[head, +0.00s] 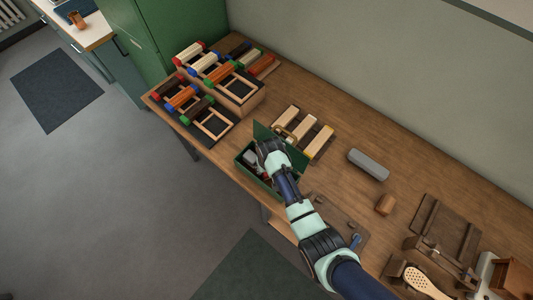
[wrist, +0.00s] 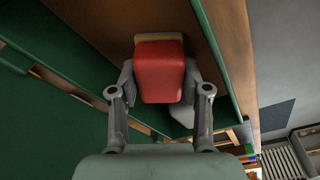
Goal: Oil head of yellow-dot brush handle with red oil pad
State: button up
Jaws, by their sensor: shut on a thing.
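My gripper (head: 267,152) is at the open green box (head: 279,195), with its fingers near the raised lid. In the wrist view my gripper (wrist: 159,84) is shut on the red oil pad (wrist: 161,72), a red block with a tan layer on its far end. The arm and gripper hide the pad in the head view. Several pale wooden brush handles (head: 302,131) lie side by side on a dark rack behind the box. The nearest right one (head: 319,142) shows yellow at its lower end; a dot is too small to make out.
Stepped racks with color-ended rollers (head: 187,98) stand at the back left. A grey block (head: 368,164) and a small brown block (head: 385,204) lie to the right. A wooden fixture (head: 444,228) and a perforated paddle (head: 423,281) are farther right. The wood between handles and grey block is clear.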

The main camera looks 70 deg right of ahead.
jog(key=shift+f, duration=0.1)
notch_tip(320, 180, up, 7)
jog(key=p, duration=0.7)
jog(key=shift+r+p, duration=0.2)
jog(key=shift+p, duration=0.1)
jog(key=shift+f, duration=0.1)
